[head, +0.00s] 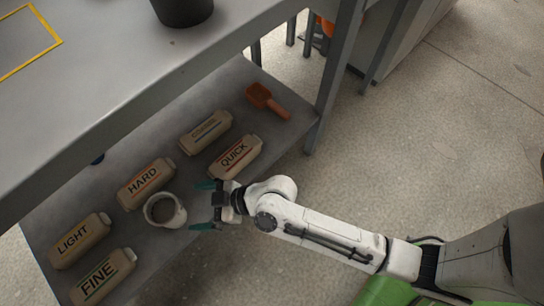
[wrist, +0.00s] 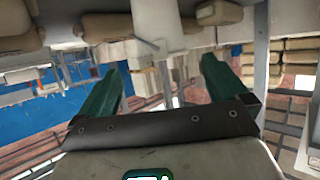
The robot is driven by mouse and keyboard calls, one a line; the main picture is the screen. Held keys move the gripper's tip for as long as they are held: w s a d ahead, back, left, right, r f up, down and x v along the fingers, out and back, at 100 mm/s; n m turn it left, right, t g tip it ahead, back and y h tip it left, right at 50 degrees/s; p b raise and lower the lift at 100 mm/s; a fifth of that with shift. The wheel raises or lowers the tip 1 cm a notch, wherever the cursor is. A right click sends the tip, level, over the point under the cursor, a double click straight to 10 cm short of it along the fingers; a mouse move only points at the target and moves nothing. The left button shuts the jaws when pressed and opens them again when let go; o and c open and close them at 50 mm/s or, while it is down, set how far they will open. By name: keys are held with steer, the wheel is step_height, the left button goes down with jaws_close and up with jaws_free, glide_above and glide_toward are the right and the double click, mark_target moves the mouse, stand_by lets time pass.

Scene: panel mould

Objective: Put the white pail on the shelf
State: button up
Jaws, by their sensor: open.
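The white pail (head: 165,210) stands upright on the grey lower shelf (head: 190,235) of a bench in the head view, close to the bag marked HARD. Its open top shows a greyish inside. My gripper (head: 204,206) is just right of the pail, with its two teal fingers apart and pointing towards it. A small gap shows between the fingertips and the pail. In the wrist view the open fingers (wrist: 163,85) hold nothing between them. A pale shape beyond them at the top may be the pail, but I cannot be sure.
Bags marked HARD (head: 146,184), LIGHT (head: 80,241), FINE (head: 103,276) and QUICK (head: 236,157) lie around the pail. An orange scoop (head: 267,101) lies farther back. The bench top (head: 110,75) overhangs the shelf and carries a dark pot (head: 183,9) and a yellow outline (head: 58,42).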

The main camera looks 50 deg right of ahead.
steer(key=s+d+r+m+g+h, duration=0.1)
steer(key=s+d+m+g+h, duration=0.3)
steer(key=s+d, duration=0.5)
steer(key=s+d+r+m+g+h, duration=0.1)
steer(key=s+d+m+g+h, duration=0.3)
steer(key=s+d, duration=0.5)
steer(key=d+m+h, duration=0.1)
steer(key=d, duration=0.4)
steer(key=shift+s+d+r+g, duration=0.15)
steer(key=shift+s+r+g, duration=0.1)
steer(key=shift+g, duration=0.15)
